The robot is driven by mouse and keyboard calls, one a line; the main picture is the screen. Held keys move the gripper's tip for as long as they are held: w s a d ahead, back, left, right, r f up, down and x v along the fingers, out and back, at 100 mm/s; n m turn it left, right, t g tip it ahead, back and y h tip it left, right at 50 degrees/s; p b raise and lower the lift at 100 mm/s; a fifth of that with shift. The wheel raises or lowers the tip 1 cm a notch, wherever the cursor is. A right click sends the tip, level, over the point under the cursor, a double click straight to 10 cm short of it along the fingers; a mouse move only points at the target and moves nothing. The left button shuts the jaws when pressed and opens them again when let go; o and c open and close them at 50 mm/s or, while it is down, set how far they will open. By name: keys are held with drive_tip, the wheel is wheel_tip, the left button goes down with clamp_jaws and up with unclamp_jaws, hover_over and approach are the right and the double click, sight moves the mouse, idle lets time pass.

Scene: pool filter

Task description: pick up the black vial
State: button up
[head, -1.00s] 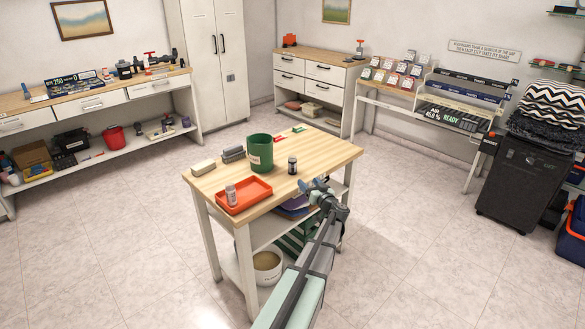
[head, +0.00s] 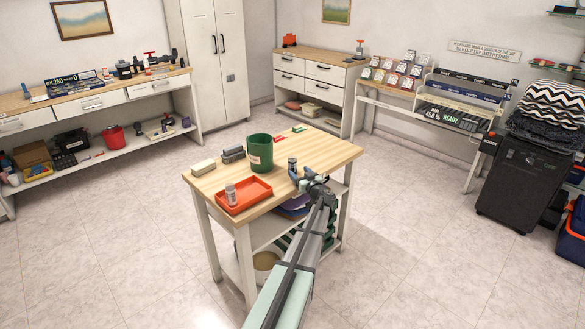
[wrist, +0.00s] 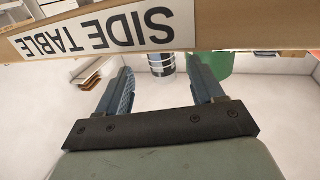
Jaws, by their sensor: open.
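The black vial (head: 292,162) stands upright on the wooden side table (head: 330,154), right of the green pot (head: 259,153). My gripper (head: 301,174) is open at the table's near right edge, close in front of the vial. In the wrist view, the vial (wrist: 161,64) shows between the two spread fingers of my gripper (wrist: 162,72), beyond their tips and partly cut off by the table edge band. I see no contact with it.
An orange tray (head: 243,194) holding a pale vial (head: 230,193) sits at the table's near left. Grey blocks (head: 232,153) lie behind it. The green pot (wrist: 212,66) is close beside one finger in the wrist view. The table's right part is clear.

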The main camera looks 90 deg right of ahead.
sight(294, 167)
drive_tip(key=shift+x, duration=2.7)
drive_tip(key=shift+r, duration=0.1)
drive_tip(key=c, duration=1.2)
